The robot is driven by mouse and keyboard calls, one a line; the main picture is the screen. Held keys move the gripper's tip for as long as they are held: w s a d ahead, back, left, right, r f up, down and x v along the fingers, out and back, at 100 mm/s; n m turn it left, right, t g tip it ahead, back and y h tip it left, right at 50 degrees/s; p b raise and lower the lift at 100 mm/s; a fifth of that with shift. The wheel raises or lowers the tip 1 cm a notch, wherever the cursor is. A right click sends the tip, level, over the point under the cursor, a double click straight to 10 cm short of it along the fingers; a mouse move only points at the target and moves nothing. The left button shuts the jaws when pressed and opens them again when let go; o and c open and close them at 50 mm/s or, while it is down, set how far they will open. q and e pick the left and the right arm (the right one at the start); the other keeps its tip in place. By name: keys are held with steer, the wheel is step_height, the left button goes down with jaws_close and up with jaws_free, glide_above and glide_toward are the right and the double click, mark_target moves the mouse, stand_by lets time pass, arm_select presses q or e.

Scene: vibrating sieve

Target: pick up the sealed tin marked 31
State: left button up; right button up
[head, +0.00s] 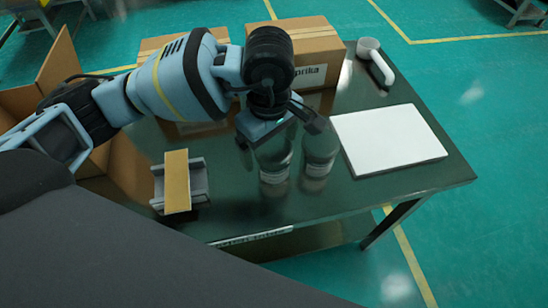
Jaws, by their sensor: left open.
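Two shiny, glassy-looking cylindrical containers stand upright side by side near the middle of the dark table: a left one (274,163) and a right one (319,158). Each has a pale label low on its side, too small to read, so I cannot tell which, if either, is the tin marked 31. My left gripper (282,134) points down over the left container, jaws apart, one finger towards the right container. My right gripper is not in view.
Closed cardboard boxes (317,72), one labelled "...prika", stand behind. A white flat slab (390,138) lies at right, with a white scoop-like item (375,60) beyond it. A grey holder with a tan bar (177,180) sits left. An open carton (58,68) is at far left.

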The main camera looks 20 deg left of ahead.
arm_select(q)
steer(key=shift+w+d+f, duration=0.1)
steer(key=shift+d+f, duration=0.1)
steer(key=shift+f, duration=1.15)
steer(key=shift+w+d+f, duration=0.1)
steer(key=shift+d+f, duration=0.05)
steer(key=shift+f, duration=1.2)
steer(key=c, duration=1.2)
